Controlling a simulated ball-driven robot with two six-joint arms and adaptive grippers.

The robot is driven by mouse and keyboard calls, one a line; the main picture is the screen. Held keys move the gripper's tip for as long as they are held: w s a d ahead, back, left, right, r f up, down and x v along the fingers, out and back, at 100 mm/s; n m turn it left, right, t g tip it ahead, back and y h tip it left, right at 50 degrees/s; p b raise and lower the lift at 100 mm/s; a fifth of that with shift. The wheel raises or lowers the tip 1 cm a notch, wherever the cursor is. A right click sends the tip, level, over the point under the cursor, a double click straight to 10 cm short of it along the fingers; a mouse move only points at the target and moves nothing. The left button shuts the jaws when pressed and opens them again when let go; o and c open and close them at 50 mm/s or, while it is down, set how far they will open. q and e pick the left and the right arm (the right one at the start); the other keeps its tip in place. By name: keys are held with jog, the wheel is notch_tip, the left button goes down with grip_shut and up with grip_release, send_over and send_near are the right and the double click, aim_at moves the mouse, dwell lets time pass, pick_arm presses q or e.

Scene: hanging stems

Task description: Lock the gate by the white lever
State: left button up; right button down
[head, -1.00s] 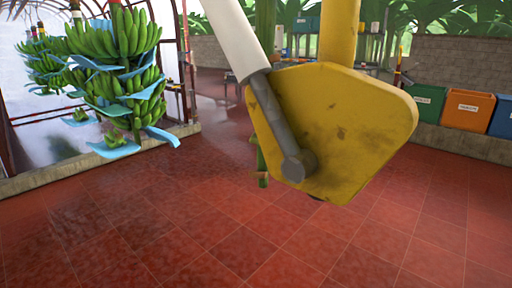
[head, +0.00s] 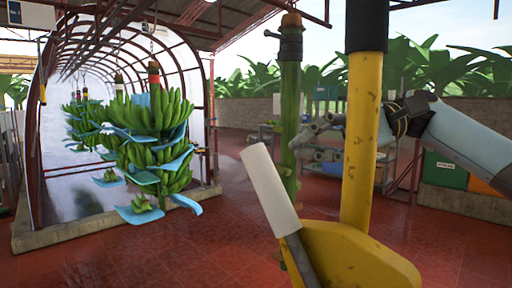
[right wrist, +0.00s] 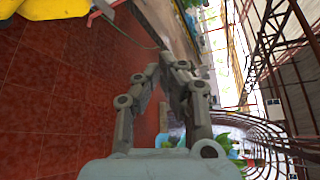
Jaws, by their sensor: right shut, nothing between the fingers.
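The white lever (head: 269,190) stands tilted up and to the left on a grey rod, in front of the yellow plate (head: 360,258) at the bottom of the head view. A yellow post (head: 362,130) with a black top rises from the plate. My right gripper (head: 303,144) is shut and empty. It points left, above and to the right of the lever's top and apart from it; the yellow post crosses in front of its arm. In the right wrist view its fingertips (right wrist: 178,66) meet. A yellow part (right wrist: 40,8) shows there at top left. My left gripper is not in view.
A green stem (head: 290,105) hangs behind the lever, close to my right fingers. Banana bunches (head: 152,145) with blue sheets hang at left before an arched tunnel. Green and orange crates (head: 443,170) stand at right. The red floor between is open.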

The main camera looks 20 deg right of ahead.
aim_at(258, 156)
jog(key=shift+w, duration=0.1)
jog(key=a+p, duration=0.1)
jog(key=a, duration=0.2)
jog(key=s+a+p, duration=0.1)
jog(key=a+p, duration=0.1)
jog(key=a, duration=0.1)
jog(key=s+a+p, duration=0.1)
jog(key=a, duration=0.2)
jog(key=shift+s+f, duration=0.15)
jog(key=shift+f, duration=0.05)
jog(key=shift+a, duration=0.1)
dwell(0.4)
